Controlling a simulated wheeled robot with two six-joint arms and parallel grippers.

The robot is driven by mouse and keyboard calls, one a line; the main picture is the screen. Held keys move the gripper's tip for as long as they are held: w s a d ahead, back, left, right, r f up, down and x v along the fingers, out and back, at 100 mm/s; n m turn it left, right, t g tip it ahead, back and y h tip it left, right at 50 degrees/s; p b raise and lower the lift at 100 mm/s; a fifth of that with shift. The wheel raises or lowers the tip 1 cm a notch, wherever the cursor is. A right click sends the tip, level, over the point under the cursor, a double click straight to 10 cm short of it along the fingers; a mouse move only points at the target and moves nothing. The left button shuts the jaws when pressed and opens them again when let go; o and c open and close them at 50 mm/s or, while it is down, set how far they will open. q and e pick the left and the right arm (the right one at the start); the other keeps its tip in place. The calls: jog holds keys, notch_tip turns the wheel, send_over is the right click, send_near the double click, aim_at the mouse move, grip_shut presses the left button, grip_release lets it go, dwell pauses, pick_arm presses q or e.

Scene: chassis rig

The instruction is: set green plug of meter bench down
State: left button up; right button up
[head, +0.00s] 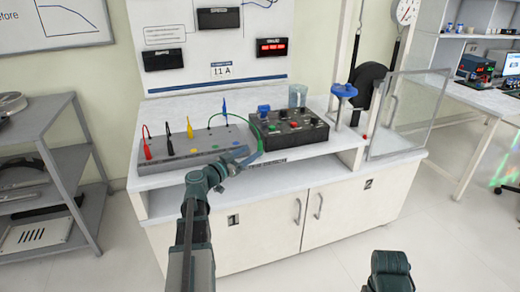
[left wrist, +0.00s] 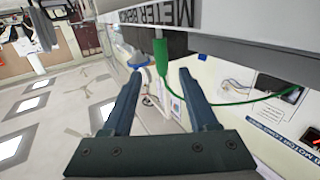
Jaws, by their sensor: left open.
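The green plug (left wrist: 161,58) shows in the left wrist view just beyond and between my left fingertips, apart from both fingers. Its green cable (left wrist: 225,101) curves off to the right. In the head view the green cable (head: 252,157) runs from the grey panel (head: 190,153) down to the front edge of the meter bench (head: 297,157), by the gripper. I cannot tell whether the plug touches the bench. My left gripper (left wrist: 160,75) is open and empty; in the head view it (head: 238,163) is at the bench's front edge.
Red, black, yellow (head: 190,128) and blue (head: 224,108) plugs stand on the grey panel. A black control box (head: 288,132) and a blue-topped stand (head: 343,92) are to the right. A clear screen (head: 410,115) stands at the right end. A grey shelf rack (head: 58,165) is at left.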

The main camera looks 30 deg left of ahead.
aim_at(260, 146)
pick_arm(q)
jog(key=shift+w+d, duration=0.15)
jog(key=shift+w, duration=0.35)
jog(key=w, duration=0.5)
jog(key=shift+w+d+f, duration=0.1)
jog(key=shift+d, duration=0.2)
grip_shut()
